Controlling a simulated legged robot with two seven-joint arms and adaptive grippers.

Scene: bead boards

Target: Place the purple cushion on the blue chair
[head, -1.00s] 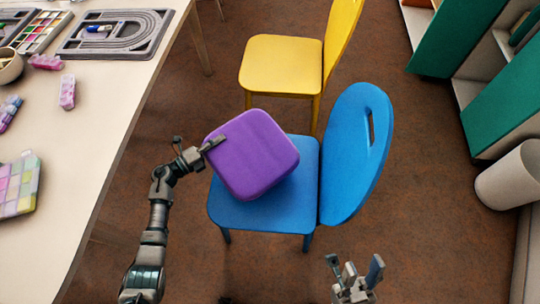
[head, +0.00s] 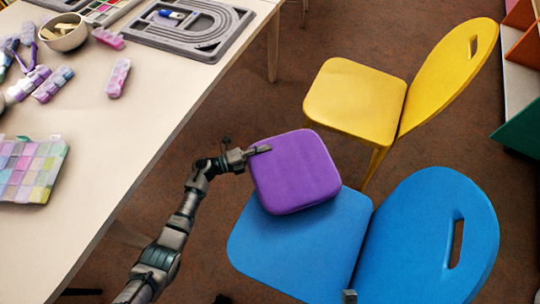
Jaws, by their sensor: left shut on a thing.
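The purple cushion (head: 297,175) is a rounded square block, seen over the far part of the blue chair's seat. My left gripper (head: 259,150) is shut on its left edge. The cushion hides the seat's far left corner, and I cannot tell whether it touches the seat. The blue chair (head: 290,246) stands at the lower middle, its slotted backrest to the right. The near part of its seat is bare. A small grey tip (head: 349,296) at the bottom edge looks like part of my right gripper; the rest is out of view.
A yellow chair (head: 355,98) stands just behind the blue one. A pale table (head: 130,150) fills the left side, with a bowl (head: 64,34), a grey track board (head: 190,30), a colored bead box (head: 30,170) and several small bead packs. Shelves (head: 520,70) stand at the far right.

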